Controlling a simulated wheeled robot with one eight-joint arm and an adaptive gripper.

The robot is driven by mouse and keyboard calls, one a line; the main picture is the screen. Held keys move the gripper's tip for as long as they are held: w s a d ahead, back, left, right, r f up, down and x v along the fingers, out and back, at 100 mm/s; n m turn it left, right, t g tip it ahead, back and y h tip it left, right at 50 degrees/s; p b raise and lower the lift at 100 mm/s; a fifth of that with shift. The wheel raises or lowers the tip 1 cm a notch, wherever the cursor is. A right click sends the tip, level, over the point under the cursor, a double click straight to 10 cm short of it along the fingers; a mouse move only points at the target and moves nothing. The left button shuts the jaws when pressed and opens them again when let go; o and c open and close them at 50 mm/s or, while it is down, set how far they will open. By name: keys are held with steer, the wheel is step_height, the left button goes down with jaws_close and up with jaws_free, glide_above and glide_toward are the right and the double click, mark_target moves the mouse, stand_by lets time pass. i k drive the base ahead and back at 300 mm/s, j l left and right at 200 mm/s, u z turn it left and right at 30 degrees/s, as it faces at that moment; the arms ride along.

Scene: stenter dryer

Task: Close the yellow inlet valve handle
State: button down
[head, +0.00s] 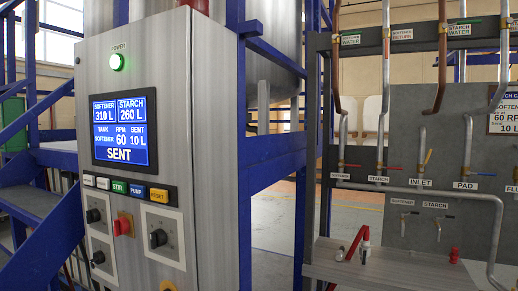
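The yellow inlet valve handle (427,158) is small in the head view, on the grey pipe board at the right. It stands steeply, leaning slightly right, beside a short vertical pipe (422,143). The INLET label (420,182) is just below it. The handle is too small to read its exact valve position. My gripper is not in view.
A control cabinet (140,150) with a lit blue screen fills the left. Red handles are left of the yellow one and a blue one is right, by the PAD label (466,185). A grey bench (400,268) with red-and-white items stands below the board.

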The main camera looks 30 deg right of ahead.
mark_target(422, 169)
steer(key=z, duration=2)
